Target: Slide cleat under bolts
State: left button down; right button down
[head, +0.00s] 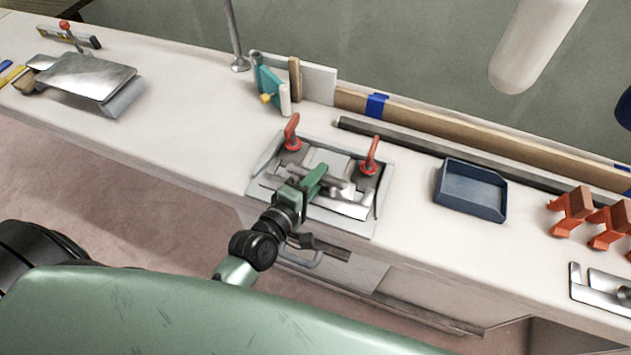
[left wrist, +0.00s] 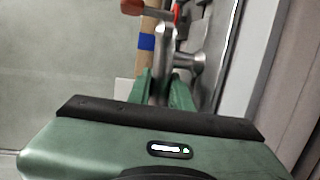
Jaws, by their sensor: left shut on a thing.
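The silver metal cleat (head: 336,186) is over the grey fixture plate (head: 268,160) in the middle of the bench. My left gripper (head: 316,178) is shut on it from the near side. In the left wrist view the cleat's round bar (left wrist: 162,62) is between the two green fingers of the left gripper (left wrist: 163,88). Two red-handled clamps (head: 292,133) stand at the back of the plate, the right one (head: 371,155) just behind the cleat. The bolts cannot be made out, and the gripper hides part of the cleat. My right gripper is not in view.
A blue tray (head: 471,190) stands right of the fixture, with orange brackets (head: 571,210) beyond it. A dark rod (head: 440,150) and a wooden strip (head: 425,115) run along the back. Metal sheets (head: 85,78) lie at left. The bench between them and the fixture is clear.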

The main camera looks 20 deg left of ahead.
pick_arm(q)
jog(key=shift+w+b, duration=0.4)
jog(key=shift+w, duration=1.15)
jog(key=shift+w+d+r, duration=0.1)
jog(key=shift+w, duration=2.45)
jog(key=c, duration=1.2)
grip_release()
jog(key=shift+d, duration=0.1)
